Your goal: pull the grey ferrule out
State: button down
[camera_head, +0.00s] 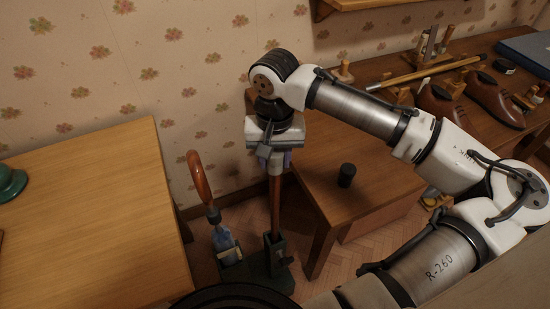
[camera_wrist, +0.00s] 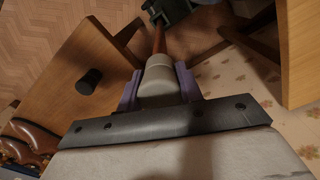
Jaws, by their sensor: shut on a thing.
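The grey ferrule (camera_wrist: 158,75) is a pale cylinder at the end of a brown wooden shaft (camera_head: 275,203). My gripper (camera_head: 273,157) is shut on the ferrule, with its purple finger pads on either side of it in the wrist view (camera_wrist: 159,88). In the head view my gripper hides most of the ferrule. The shaft runs down, close to upright, to a dark green stand (camera_head: 258,277) on the floor. Its lower end appears to be inside a socket of the stand, which also shows in the wrist view (camera_wrist: 175,10).
An umbrella (camera_head: 199,177) with a curved brown handle stands in the stand's left part. Wooden tables flank it, left (camera_head: 90,200) and right (camera_head: 375,190). A black cylinder (camera_head: 346,175) stands on the right table. Brown shoes (camera_head: 495,97) lie farther right. The patterned wall is close behind.

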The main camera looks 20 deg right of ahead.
jog(key=shift+r+p, duration=0.8)
dwell(0.4)
jog(key=shift+r+p, duration=2)
jog(key=shift+r, duration=1.15)
